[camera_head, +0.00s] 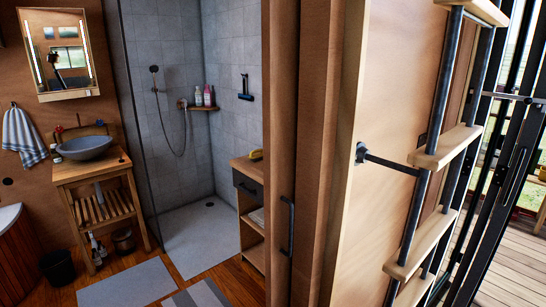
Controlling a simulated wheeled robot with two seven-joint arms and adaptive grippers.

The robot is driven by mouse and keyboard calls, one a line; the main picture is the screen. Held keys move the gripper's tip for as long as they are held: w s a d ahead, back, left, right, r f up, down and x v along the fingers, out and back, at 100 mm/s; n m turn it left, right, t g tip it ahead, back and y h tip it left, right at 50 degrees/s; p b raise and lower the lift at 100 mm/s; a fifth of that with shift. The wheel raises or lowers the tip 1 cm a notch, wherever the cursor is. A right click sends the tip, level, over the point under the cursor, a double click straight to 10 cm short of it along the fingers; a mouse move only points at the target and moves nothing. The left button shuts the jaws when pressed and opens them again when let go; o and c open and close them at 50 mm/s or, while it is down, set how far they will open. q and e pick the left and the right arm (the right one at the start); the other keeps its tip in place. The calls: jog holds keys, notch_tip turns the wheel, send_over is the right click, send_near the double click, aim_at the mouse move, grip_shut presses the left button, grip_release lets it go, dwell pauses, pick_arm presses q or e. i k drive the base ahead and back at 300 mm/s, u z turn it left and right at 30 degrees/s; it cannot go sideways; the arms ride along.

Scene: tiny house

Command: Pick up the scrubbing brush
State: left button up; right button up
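A small yellow object (256,155) lies on the top of a wooden cabinet (245,167) beyond the doorway. It may be the scrubbing brush, but it is too small to tell for sure, and the door frame stands close to its right. Neither of my grippers shows in the head view.
A brown door frame (312,150) and a ladder with wooden rungs (447,146) stand close on the right. Beyond are a washstand with a grey basin (87,147), a shower, a black bin (58,268) and grey mats (127,284). Some wooden floor is clear.

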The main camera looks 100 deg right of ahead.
aim_at(253, 156)
jog(key=z, duration=1.75)
jog(key=i, duration=1.75)
jog(key=z, duration=0.45)
jog(key=i, duration=1.2)
jog(key=z, duration=1.9)
